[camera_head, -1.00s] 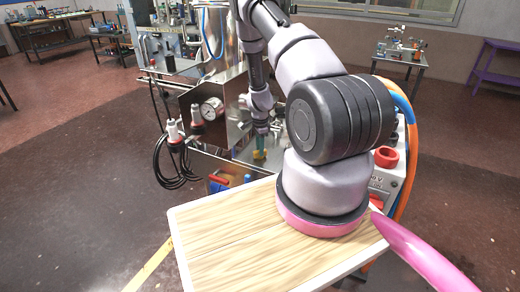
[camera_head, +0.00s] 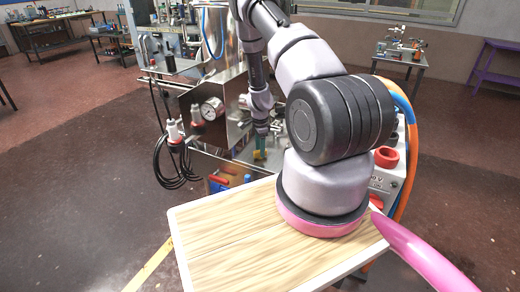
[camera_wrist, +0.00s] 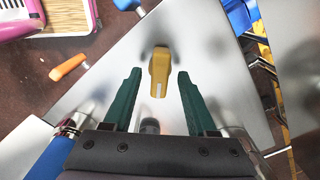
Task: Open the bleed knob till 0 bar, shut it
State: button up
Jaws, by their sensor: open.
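The likely bleed knob is a yellow wing-shaped knob (camera_wrist: 159,68) on a flat metal plate in the wrist view. A pale line marks its near end. My gripper (camera_wrist: 158,78) is open, with one green finger on each side of the knob and a visible gap to both. In the head view my gripper (camera_head: 260,150) points down at the metal plate, with a small yellow spot beside the fingertips. A round pressure gauge (camera_head: 212,109) with a white face is on the steel box to the left; its reading is too small to tell.
Black coiled cables (camera_head: 172,165) hang left of the machine. A red knob (camera_head: 386,157) is on a box behind my arm.

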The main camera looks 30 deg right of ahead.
notch_tip(320, 180, up, 11)
jog(key=shift+f, duration=0.15)
dwell(0.6)
jog(key=s+a+r+n+t+y, duration=0.1)
jog(key=s+a+r+n, duration=0.15)
jog(key=r, duration=0.85)
jog(key=s+a+r+n+t, duration=0.15)
jog(key=a+r, duration=0.25)
jog(key=r, duration=0.7)
jog(key=s+a+r+n+t+y, duration=0.1)
jog(key=s+a+r+n, duration=0.2)
jog(key=r, duration=0.7)
jog(key=s+a+r+n+t, duration=0.2)
jog(key=s+a+r+n, duration=0.1)
jog(key=s+r, duration=0.4)
jog(key=s+a+r+n+t, duration=0.1)
jog(key=s+a+r+n, duration=0.2)
jog(key=s+r, duration=0.4)
jog(key=s+n, duration=0.1)
jog(key=s, duration=0.5)
jog(key=shift+s+r+n+t, duration=0.15)
jog(key=shift+r+n+t, duration=0.1)
jog(key=shift+n+t, duration=0.15)
